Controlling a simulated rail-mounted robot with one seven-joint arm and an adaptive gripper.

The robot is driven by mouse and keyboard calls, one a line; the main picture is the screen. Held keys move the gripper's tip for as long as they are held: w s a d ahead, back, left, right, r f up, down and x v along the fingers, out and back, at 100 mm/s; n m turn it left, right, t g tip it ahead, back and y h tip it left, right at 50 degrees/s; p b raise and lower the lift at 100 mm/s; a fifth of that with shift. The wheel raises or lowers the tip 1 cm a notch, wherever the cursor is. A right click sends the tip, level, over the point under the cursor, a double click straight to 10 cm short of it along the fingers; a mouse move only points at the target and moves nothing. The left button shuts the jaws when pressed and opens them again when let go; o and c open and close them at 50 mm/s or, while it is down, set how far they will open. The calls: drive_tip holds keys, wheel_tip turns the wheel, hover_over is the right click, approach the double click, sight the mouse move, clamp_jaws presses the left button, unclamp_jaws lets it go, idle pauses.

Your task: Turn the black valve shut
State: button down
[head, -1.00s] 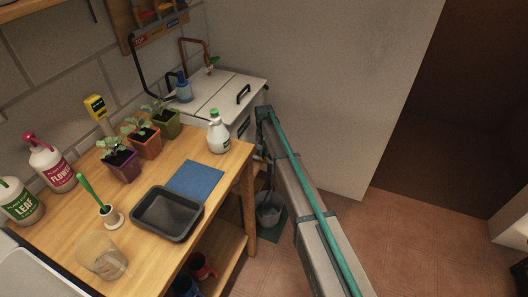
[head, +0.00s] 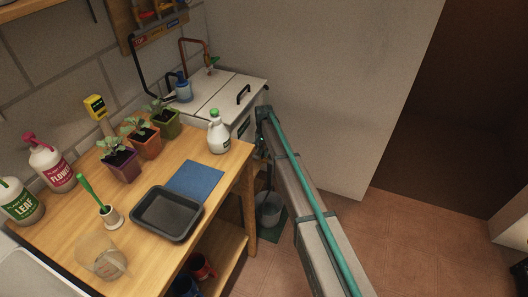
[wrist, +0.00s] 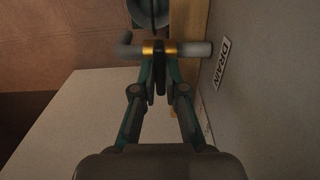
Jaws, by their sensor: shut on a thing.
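The black valve (wrist: 160,86) has a dark lever that shows in the wrist view, pointing toward the camera side and lying across the pipe. Its brass body (wrist: 150,48) sits on a grey pipe (wrist: 194,49) coming out of the wall panel at right. My gripper (wrist: 160,91) is shut on the lever, one finger on each side. The fingers cover part of the lever. In the head view the valve cannot be made out, and my arm hides most of the gripper.
A "DRAIN" label (wrist: 222,63) is on the panel beside the pipe. A grey bucket (head: 268,211) stands on a green mat (head: 272,235) below. The wooden bench (head: 143,247) holds plants, bottles and a black tray (head: 137,212). Open floor lies right of my arm.

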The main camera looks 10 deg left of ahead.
drive_tip(key=c, duration=1.2)
unclamp_jaws()
drive_tip(key=shift+r, duration=0.1)
wheel_tip(320, 180, up, 12)
drive_tip(key=shift+f, duration=0.1)
